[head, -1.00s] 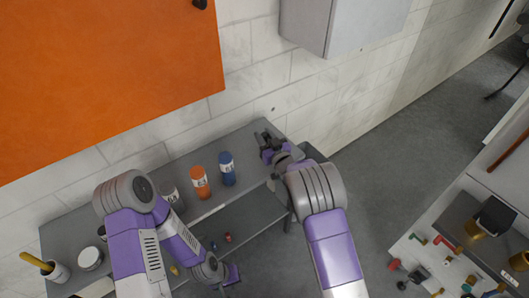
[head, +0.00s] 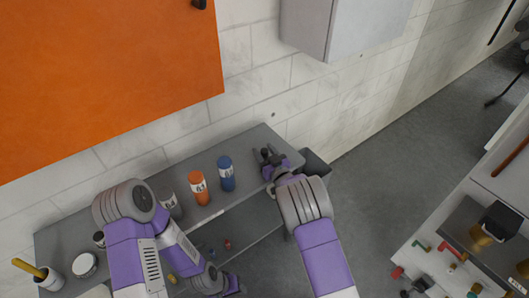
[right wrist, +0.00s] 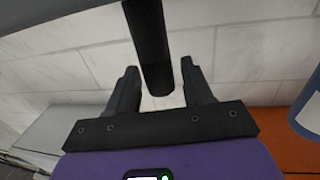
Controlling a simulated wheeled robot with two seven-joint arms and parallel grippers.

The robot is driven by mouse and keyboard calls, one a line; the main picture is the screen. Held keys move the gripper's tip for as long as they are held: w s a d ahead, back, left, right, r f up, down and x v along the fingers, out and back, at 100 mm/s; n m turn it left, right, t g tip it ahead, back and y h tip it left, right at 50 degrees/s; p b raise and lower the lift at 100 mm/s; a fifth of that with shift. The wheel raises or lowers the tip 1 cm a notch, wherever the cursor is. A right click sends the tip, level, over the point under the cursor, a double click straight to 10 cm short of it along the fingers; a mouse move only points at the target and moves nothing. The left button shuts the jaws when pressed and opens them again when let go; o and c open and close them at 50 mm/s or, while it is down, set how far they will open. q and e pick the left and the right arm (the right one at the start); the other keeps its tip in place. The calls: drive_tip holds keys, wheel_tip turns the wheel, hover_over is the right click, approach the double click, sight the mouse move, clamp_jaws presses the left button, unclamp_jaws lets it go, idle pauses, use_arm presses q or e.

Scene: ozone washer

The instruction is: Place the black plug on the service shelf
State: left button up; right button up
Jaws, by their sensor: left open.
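The black plug (right wrist: 153,50) shows in the right wrist view as a dark rod. The fingers are apart. In the head view my right gripper (head: 267,157) is over the right end of the grey service shelf (head: 245,142); the plug there is too small to tell from the dark fingers. My left gripper (head: 234,284) is low in the head view, below the shelf top, and looks empty.
A blue bottle (head: 226,174) and an orange bottle (head: 198,188) stand on the shelf, left of my right gripper. A grey container (head: 170,203) is beside them. A dark bin (head: 315,163) is off the shelf's right end. The white wall is behind.

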drive_tip(key=shift+o, duration=0.4)
drive_tip(key=shift+r, duration=0.1)
drive_tip(key=shift+r, duration=0.15)
drive_tip(key=shift+s+d+p, duration=0.2)
drive_tip(key=shift+s+p, duration=0.15)
drive_tip(key=p+v, duration=0.2)
drive_tip(key=v, duration=0.9)
drive_tip(key=s+d+f+m+g+h, duration=0.3)
drive_tip(key=s+f, duration=0.1)
drive_tip(key=f, duration=0.4)
drive_tip(key=s+d+f+m+g+h, duration=0.2)
drive_tip(key=s+d+f+g, duration=0.15)
drive_tip(key=f, duration=0.35)
drive_tip(key=s+a+f+m+g, duration=0.1)
drive_tip(key=s+f+g, duration=0.2)
drive_tip(key=s, duration=0.8)
drive_tip(key=s+a+f+m+g+y, duration=0.1)
drive_tip(key=s+f+g, duration=0.3)
drive_tip(key=s, duration=0.7)
drive_tip(key=shift+s+a+f+m+g, duration=0.15)
drive_tip(key=shift+s+m+g, duration=0.25)
drive_tip(key=shift+g, duration=0.65)
